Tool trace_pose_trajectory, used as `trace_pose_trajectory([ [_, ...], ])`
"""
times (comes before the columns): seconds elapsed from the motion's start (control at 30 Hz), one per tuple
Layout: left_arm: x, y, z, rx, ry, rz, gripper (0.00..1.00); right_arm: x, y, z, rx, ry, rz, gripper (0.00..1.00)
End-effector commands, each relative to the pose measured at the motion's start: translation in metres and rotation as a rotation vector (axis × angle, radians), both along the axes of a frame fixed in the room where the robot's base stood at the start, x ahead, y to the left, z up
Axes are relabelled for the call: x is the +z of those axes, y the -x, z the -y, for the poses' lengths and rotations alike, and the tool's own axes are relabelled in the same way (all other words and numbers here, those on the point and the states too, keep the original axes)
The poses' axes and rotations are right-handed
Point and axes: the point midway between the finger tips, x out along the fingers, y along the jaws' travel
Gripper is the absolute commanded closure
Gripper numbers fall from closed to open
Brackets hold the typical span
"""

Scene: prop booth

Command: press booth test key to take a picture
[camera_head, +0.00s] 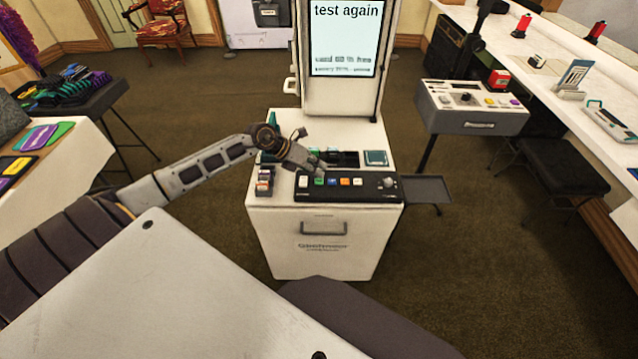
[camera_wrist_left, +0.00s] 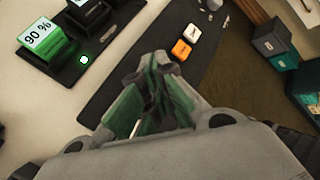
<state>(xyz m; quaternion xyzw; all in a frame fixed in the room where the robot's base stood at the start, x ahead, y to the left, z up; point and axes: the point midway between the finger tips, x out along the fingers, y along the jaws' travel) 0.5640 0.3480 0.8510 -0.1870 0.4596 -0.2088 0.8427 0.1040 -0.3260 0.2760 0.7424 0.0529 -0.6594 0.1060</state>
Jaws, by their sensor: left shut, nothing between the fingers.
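The booth (camera_head: 290,235) is a white cabinet with an upright screen (camera_head: 343,40) reading "test again" and smaller lines below. A black key panel (camera_head: 360,194) lies along its front top edge, with white (camera_head: 303,181), green (camera_head: 319,181), blue (camera_head: 332,182) and orange (camera_head: 345,182) keys in a row. Labels on the keys are too small to read. My left gripper (camera_head: 318,167) is shut and empty, just above the panel near the green and blue keys. In the left wrist view its fingertips (camera_wrist_left: 158,60) hide part of the panel; the orange key (camera_wrist_left: 181,50) shows beyond. Contact cannot be told.
A charger with a green "90 %" display (camera_wrist_left: 40,38) sits behind the panel. Small items (camera_head: 265,182) stand at the booth top's left corner. A dark side tray (camera_head: 432,188) juts out right. A grey console (camera_head: 470,105) stands further right. Carpet surrounds the booth.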

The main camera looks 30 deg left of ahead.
Motion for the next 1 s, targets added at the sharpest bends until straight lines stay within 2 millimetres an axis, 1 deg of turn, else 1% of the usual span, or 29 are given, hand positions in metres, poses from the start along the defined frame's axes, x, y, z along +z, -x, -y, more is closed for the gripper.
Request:
trace_pose_trajectory([
  [0.23, -0.003, 0.000, 0.000, 0.000, 0.000, 0.000, 1.00, -0.001, 0.000, 0.013, 0.002, 0.014, 0.000, 0.60],
  [0.37, -0.003, 0.000, 0.000, 0.000, 0.000, 0.000, 1.00, 0.000, 0.000, 0.016, 0.003, 0.017, 0.000, 0.60],
  [0.57, -0.003, 0.000, 0.000, 0.000, 0.000, 0.000, 1.00, -0.001, 0.000, 0.012, 0.002, 0.012, 0.001, 0.60],
  [0.9, -0.003, 0.000, 0.000, 0.000, 0.000, 0.000, 1.00, -0.002, 0.000, -0.003, -0.003, -0.003, 0.000, 0.60],
  [1.0, -0.003, 0.000, 0.000, 0.001, 0.000, -0.001, 1.00, -0.002, 0.000, -0.004, -0.002, -0.004, 0.000, 0.60],
])
